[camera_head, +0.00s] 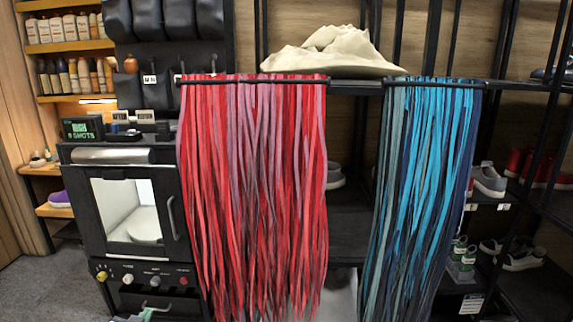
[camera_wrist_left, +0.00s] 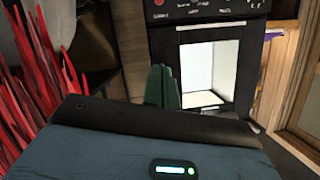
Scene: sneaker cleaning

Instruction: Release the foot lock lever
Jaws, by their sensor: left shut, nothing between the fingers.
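No foot lock lever can be made out in either view; the foot of the black machine (camera_head: 90,220) is out of frame in the head view. The machine has a lit window and a knob panel, and it shows upside down in the left wrist view (camera_wrist_left: 262,55). My left gripper (camera_head: 150,313) shows as a small green shape at the bottom edge of the head view, in front of the machine's lower part. In the left wrist view its green fingers (camera_wrist_left: 160,86) are together with nothing between them. My right gripper is not in view.
Red laces (camera_head: 255,190) hang from a rail beside the machine, and they also show at the left of the wrist view (camera_wrist_left: 40,85). Blue laces (camera_head: 425,180) hang farther right. Shelves with shoes (camera_head: 488,180) stand at the right. Grey floor (camera_head: 45,285) is open at lower left.

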